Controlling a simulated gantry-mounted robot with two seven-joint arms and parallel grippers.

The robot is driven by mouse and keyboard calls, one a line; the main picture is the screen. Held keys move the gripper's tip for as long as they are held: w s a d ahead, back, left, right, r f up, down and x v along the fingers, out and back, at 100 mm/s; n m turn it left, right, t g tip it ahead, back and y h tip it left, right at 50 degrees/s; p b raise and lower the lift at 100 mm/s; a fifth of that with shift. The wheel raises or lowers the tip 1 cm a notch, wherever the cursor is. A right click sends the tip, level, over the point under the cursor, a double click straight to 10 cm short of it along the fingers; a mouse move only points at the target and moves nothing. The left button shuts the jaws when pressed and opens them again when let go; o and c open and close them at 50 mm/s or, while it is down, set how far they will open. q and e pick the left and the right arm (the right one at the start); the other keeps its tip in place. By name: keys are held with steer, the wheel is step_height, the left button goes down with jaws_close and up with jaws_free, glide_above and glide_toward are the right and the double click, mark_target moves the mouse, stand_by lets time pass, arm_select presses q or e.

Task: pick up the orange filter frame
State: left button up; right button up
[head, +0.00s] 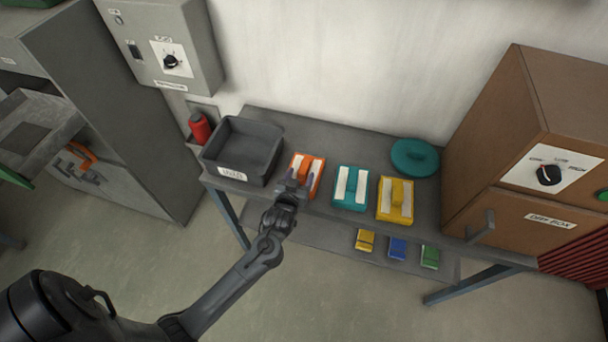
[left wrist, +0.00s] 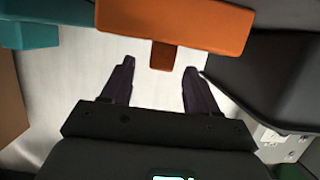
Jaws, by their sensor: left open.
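The orange filter frame (head: 316,184) lies on the grey table between the grey bin and the teal frame. It has white panels and a raised orange bar along its middle. My left gripper (head: 291,190) is at its near side, over the table's front edge, and hides part of it. In the left wrist view the orange frame (left wrist: 178,22) spans the top, and its short orange bar points down between the fingertips. The left gripper (left wrist: 159,66) is open, one finger on each side of that bar, with gaps showing. My right gripper is not in view.
A grey bin (head: 242,148) stands left of the orange frame. A teal frame (head: 341,198) and a yellow frame (head: 384,209) lie to the right, with a round teal object (head: 414,157) behind. A brown cabinet (head: 491,140) bounds the right end. Small coloured blocks sit on the lower shelf (head: 330,240).

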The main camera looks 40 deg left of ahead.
mark_target(302, 172)
arm_select(q)
steer(key=shift+x, duration=2.5)
jaws_close()
